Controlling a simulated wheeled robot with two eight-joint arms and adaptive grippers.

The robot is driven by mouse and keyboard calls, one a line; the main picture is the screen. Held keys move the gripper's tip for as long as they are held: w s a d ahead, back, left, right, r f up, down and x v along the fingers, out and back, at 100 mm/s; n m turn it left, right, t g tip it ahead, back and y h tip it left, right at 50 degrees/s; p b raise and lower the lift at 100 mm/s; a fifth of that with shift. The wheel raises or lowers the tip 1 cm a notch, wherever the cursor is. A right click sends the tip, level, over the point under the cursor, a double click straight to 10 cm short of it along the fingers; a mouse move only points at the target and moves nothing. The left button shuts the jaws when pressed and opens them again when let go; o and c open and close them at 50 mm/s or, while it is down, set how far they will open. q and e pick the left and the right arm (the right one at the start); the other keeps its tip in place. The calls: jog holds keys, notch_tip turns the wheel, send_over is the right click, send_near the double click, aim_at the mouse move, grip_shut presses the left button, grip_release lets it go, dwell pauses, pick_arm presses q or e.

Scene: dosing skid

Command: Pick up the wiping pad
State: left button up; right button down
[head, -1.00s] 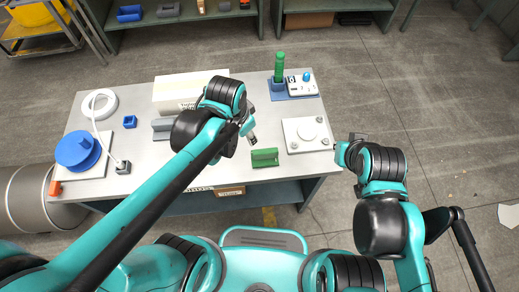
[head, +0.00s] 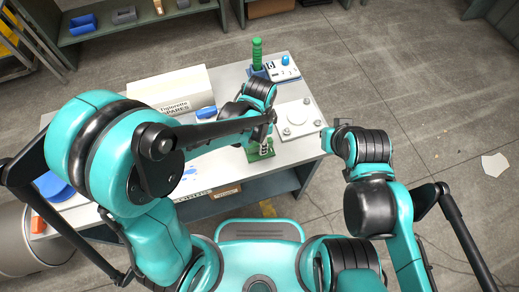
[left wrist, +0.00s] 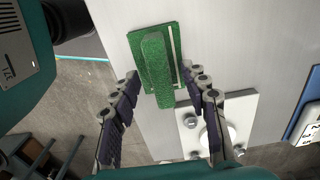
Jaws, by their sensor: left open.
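The wiping pad, green with a raised textured grip bar on a flat base, shows in the left wrist view (left wrist: 155,68) on the grey tabletop. In the head view the pad (head: 258,153) is near the table's front edge, partly hidden by my gripper. My left gripper (left wrist: 163,77) is open, its fingers on either side of the lower end of the grip bar, with gaps at both sides; it also shows over the pad in the head view (head: 267,140). My right gripper (head: 337,132) is off the table's right edge; its jaws are too small to read.
A white plate with a round flange and bolts (head: 289,128) lies right of the pad. A white spares box (head: 165,85), a green bottle (head: 257,58) and a blue-and-white device (head: 285,72) stand farther back. Blue marks (head: 190,171) are on the tabletop at left.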

pick_arm(q)
jog(key=shift+w+f, duration=0.1)
jog(key=shift+f, duration=0.75)
jog(key=shift+r, duration=0.1)
jog(key=shift+c, duration=0.6)
grip_shut()
